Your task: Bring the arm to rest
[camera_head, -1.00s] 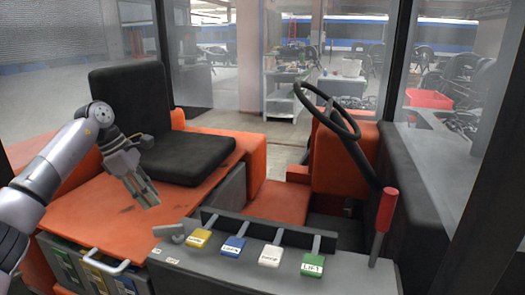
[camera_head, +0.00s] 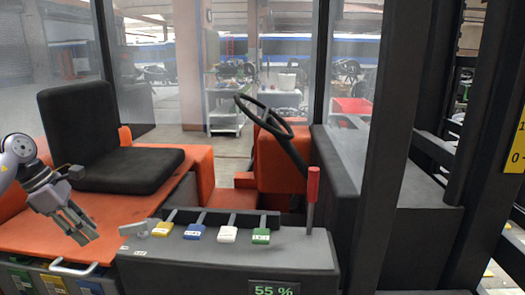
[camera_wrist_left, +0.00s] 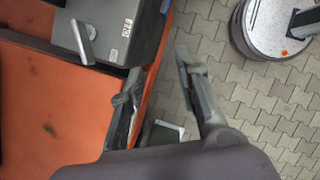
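My left arm comes in from the left edge of the head view. Its gripper (camera_head: 82,231) hangs over the orange deck (camera_head: 120,212), left of the control console. In the left wrist view the two fingers of this gripper (camera_wrist_left: 157,64) are spread apart with nothing between them. Paving shows below and between them. One finger overlaps the edge of the orange deck in that picture; I cannot tell whether it touches. My right gripper is not in view.
A black seat (camera_head: 125,168) stands behind the gripper. The console (camera_head: 225,258) carries coloured levers and a red-handled lever (camera_head: 312,186). A steering wheel (camera_head: 264,117) is beyond it. Dark posts (camera_head: 395,140) stand at the right. A grey lever (camera_wrist_left: 82,42) shows in the wrist view.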

